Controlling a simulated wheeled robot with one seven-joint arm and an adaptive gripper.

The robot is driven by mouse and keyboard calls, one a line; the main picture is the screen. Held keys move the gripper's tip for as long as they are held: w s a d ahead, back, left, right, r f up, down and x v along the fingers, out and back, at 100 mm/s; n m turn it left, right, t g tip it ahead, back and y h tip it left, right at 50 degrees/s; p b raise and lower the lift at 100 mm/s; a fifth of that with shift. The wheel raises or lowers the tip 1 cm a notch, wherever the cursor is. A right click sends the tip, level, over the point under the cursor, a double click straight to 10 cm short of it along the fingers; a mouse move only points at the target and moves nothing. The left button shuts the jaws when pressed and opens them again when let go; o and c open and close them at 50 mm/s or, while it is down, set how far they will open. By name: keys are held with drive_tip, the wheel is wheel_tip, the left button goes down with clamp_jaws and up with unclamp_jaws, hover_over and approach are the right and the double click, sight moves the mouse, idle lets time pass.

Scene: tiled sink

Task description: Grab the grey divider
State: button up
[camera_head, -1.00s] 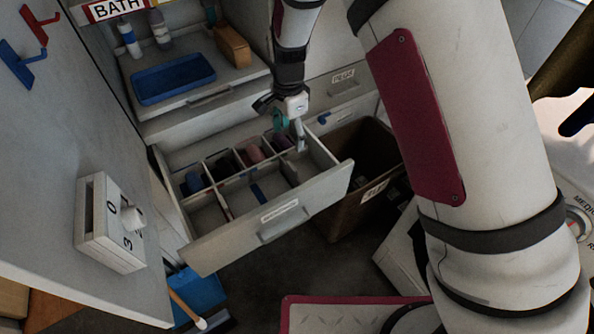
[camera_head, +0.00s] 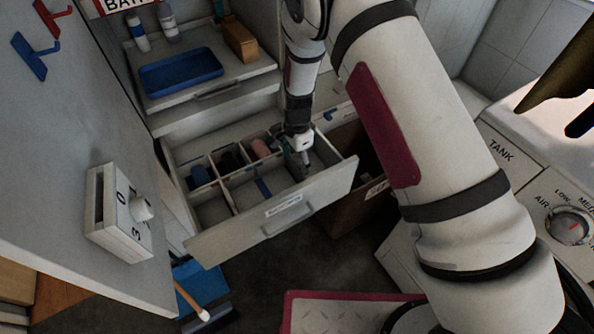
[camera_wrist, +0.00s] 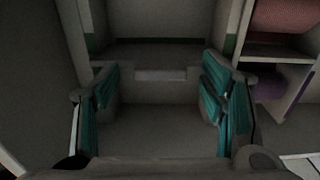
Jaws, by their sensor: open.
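The open drawer (camera_head: 320,195) has several compartments split by thin pale walls. My gripper (camera_head: 305,158) points down into its right-hand part. In the wrist view my gripper (camera_wrist: 160,95) is open, its teal-padded fingers apart with nothing gripped between them. A grey divider (camera_wrist: 160,54) crosses the compartment between the fingers, with a paler notch-like strip in the middle of its edge. I cannot tell whether the fingers touch it. In the head view my gripper hides much of this area.
Rolled dark and pink items (camera_head: 261,148) lie in the back compartments. A blue tray (camera_head: 180,72) is on the shelf above. A brown bin (camera_head: 338,205) stands right of the drawer. A cabinet door (camera_head: 75,170) stands open at left.

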drive_tip(key=shift+f, duration=0.15)
drive_tip(key=c, duration=1.5)
drive_tip(key=shift+o, duration=0.2)
